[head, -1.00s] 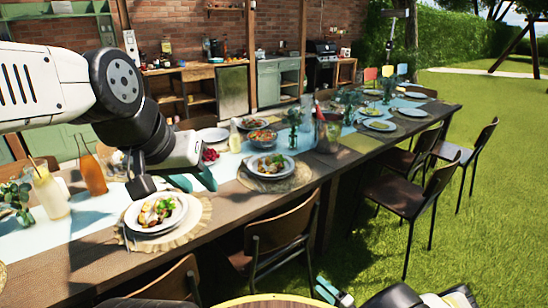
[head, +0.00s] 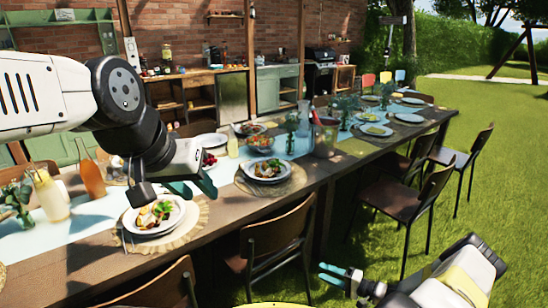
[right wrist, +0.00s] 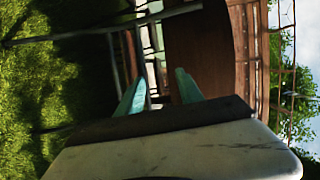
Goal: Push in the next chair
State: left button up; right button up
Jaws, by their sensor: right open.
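Wooden chairs with dark metal legs line the near side of the long table (head: 240,212). One chair (head: 278,238) stands in front of me with its back toward me, partly under the table edge. Another chair (head: 405,200) stands further right, out from the table on the grass, and a further chair (head: 468,160) is behind it. My right gripper (head: 334,276) is open and empty, low to the right of the front chair. In the right wrist view its fingers (right wrist: 158,92) are apart, with a brown wooden chair panel (right wrist: 200,50) beyond. My left gripper (head: 192,187) hovers over the table; its opening is unclear.
A plate of food (head: 155,215) lies below my left gripper, near a bottle (head: 92,178) and a glass (head: 48,195). Another chair (head: 165,290) is at the bottom left. Open grass (head: 500,240) lies to the right.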

jog(key=s+a+r+n+g+h, duration=0.25)
jog(key=r+n+g, duration=0.2)
jog(key=r, duration=1.25)
jog(key=s+a+r+n+g+h, duration=0.1)
jog(key=a+r+n+g+h, duration=0.25)
jog(key=r, duration=1.45)
jog(key=s+r+m+t+h, duration=0.1)
jog(key=s+r+t+h, duration=0.4)
jog(key=s+r, duration=1.4)
jog(key=shift+s+d+r+h, duration=0.15)
jog(key=shift+s+d+h, duration=0.2)
jog(key=shift+s, duration=0.45)
